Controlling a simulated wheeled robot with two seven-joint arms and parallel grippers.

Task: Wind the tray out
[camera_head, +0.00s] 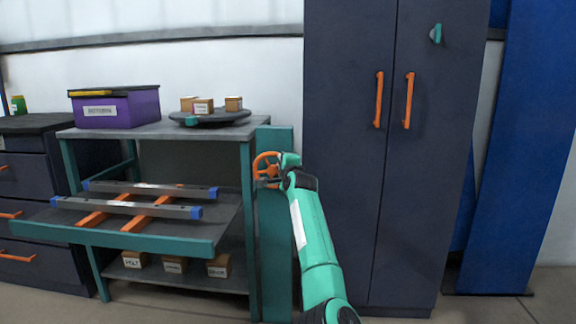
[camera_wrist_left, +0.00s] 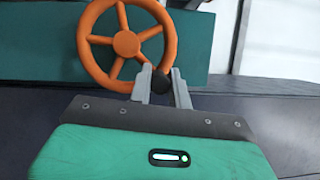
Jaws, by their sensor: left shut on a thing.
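An orange spoked handwheel (camera_head: 266,167) is mounted on a teal post (camera_head: 274,225) at the right side of the workbench. It also shows in the left wrist view (camera_wrist_left: 126,43). My left gripper (camera_head: 279,171) is at the wheel's right side. In the left wrist view its fingers (camera_wrist_left: 160,82) are closed around a dark round knob (camera_wrist_left: 152,79) at the wheel's lower right rim. The tray (camera_head: 120,238), with a teal front edge, sticks out from the bench's middle level. Two grey rails with blue ends and orange crosspieces lie on it. My right gripper is not in view.
A purple bin (camera_head: 130,112) and a dark turntable (camera_head: 215,118) with small boxes stand on the bench top. Labelled boxes (camera_head: 175,264) sit on the lower shelf. A tall dark cabinet (camera_head: 345,220) stands right of the post, and drawers (camera_head: 25,250) stand at the left.

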